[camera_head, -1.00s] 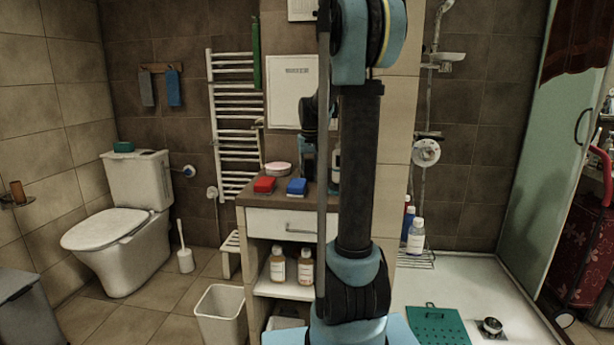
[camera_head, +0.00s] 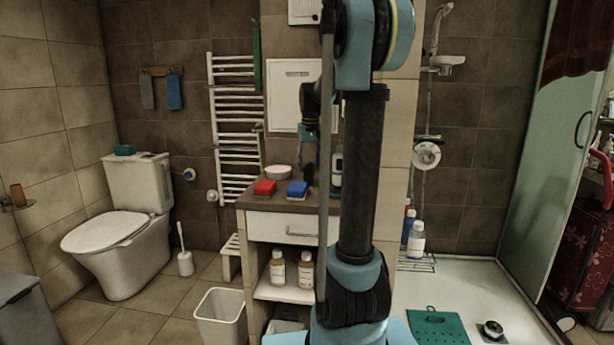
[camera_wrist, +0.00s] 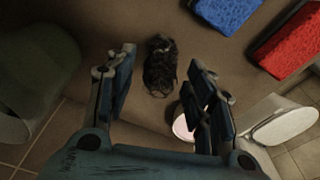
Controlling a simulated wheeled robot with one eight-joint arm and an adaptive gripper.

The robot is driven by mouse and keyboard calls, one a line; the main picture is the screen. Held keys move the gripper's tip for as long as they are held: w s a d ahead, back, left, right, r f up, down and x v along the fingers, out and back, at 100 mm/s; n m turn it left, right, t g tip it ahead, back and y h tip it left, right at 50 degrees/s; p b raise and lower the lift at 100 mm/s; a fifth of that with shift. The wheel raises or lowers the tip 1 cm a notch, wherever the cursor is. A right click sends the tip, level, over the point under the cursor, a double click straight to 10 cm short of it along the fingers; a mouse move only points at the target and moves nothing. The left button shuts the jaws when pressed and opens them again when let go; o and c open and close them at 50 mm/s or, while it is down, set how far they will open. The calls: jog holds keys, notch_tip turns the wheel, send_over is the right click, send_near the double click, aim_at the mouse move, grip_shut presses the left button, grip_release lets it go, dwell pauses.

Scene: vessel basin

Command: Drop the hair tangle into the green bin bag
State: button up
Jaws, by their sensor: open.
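The hair tangle (camera_wrist: 160,66), a dark, stringy clump, lies on the brown counter in the wrist view. My gripper (camera_wrist: 160,85) is open and empty, its two fingers on either side of the tangle in that picture. In the head view my gripper (camera_head: 307,138) hangs above the back of the counter, pointing down. A dark spot below it there may be the tangle; it is too small to be sure. I cannot make out a green bin bag for certain. A green cloth-like strip (camera_head: 256,55) hangs by the towel rail.
A blue sponge (camera_wrist: 226,12) and red sponge (camera_wrist: 289,43) lie near the tangle. A pinkish-white dish (camera_wrist: 184,126) is partly behind one finger. A dark green rounded object (camera_wrist: 38,72) stands at the left. A white bin (camera_head: 221,315) stands on the floor.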

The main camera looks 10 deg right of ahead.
notch_tip(320, 180, up, 6)
jog(key=s, duration=0.1)
jog(key=shift+r, duration=0.25)
jog(key=s+f, duration=0.2)
jog(key=s, duration=0.4)
jog(key=s+f, duration=0.3)
jog(key=s, duration=0.3)
jog(key=s+f, duration=0.3)
jog(key=s, duration=0.3)
jog(key=shift+s+f, duration=0.1)
jog(key=shift+s, duration=0.2)
jog(key=s+f, duration=0.8)
jog(key=s, duration=0.1)
jog(key=shift+s+t, duration=0.3)
jog(key=shift+o, duration=0.5)
jog(key=s+f, duration=0.7)
jog(key=f, duration=0.1)
jog(key=shift+a+f, duration=0.25)
jog(key=shift+a, duration=0.1)
notch_tip(320, 180, up, 30)
jog(key=n+g, duration=0.2)
jog(key=n, duration=1.7)
send_over(309, 175)
jog(key=w, duration=0.1)
notch_tip(309, 175, down, 17)
jog(key=shift+r, duration=0.1)
